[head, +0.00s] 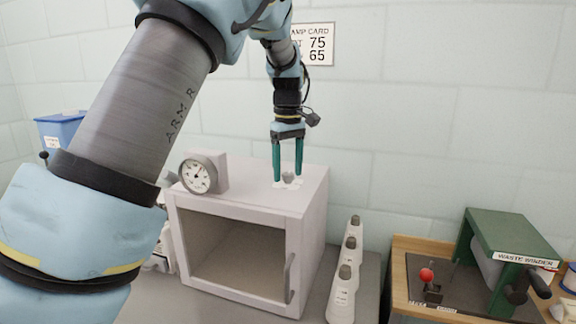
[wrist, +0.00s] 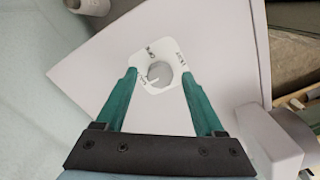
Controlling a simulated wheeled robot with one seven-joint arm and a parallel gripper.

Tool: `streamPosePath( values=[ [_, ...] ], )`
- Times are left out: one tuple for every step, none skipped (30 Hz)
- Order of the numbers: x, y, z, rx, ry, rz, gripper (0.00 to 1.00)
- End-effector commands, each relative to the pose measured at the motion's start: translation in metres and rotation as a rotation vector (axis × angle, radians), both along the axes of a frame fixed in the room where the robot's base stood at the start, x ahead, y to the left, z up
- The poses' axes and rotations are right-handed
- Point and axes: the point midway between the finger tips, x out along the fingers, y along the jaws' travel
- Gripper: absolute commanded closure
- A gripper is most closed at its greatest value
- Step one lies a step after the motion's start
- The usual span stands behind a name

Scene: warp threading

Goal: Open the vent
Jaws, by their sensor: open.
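The vent is a small grey round knob (wrist: 160,74) on a white plate (wrist: 158,52) on top of the pale cabinet (head: 312,200). The plate carries small dark lettering, too small to read surely. A light pointer mark shows at the knob's lower left in the wrist view. In the head view the knob (head: 288,178) shows between my fingers. My gripper (head: 288,183) points down with its two green fingers open, one on each side of the knob. In the wrist view the fingertips of my gripper (wrist: 159,78) appear apart from the knob. I cannot tell their exact height above the plate.
A round dial gauge (head: 199,174) stands on the cabinet top at left. The cabinet's front window door (head: 238,256) is closed, with a handle at right. Several white cones (head: 342,295) stand right of the cabinet. A green waste winder (head: 512,240) sits farther right.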

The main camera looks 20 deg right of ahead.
Motion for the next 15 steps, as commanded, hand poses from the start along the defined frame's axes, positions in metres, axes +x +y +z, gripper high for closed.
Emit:
streamPosePath(
  values=[
    [0.0,0.0,-0.0007,0.0,0.0,0.0,0.3],
    [0.0,-0.0001,-0.001,0.0,0.0,0.0,0.3],
    [0.0001,-0.0001,-0.0012,0.0,0.0,0.0,0.3],
    [0.0,-0.0001,-0.0012,0.0,0.0,0.0,0.3],
    [0.0,-0.0001,-0.0011,0.0,0.0,0.0,0.3],
    [0.0,-0.0001,-0.0011,0.0,0.0,0.0,0.3],
    [0.0,0.0,-0.0011,0.0,0.0,0.0,0.3],
    [0.0,-0.0001,-0.001,0.0,0.0,-0.001,0.32],
    [0.0,0.0,-0.0009,0.0,0.0,0.0,0.36],
    [0.0,0.0,-0.0009,0.0,0.0,-0.001,0.4],
    [0.0001,0.0,-0.0008,0.0,0.0,-0.001,0.43],
    [0.0001,0.0,-0.0008,0.0,0.0,-0.001,0.47],
    [0.0,0.0,-0.0008,0.0,0.0,-0.001,0.51],
    [0.0001,0.0,-0.0008,0.0,0.0,-0.001,0.54],
    [0.0,0.0,-0.0007,0.0,0.0,-0.001,0.59]
  ],
)
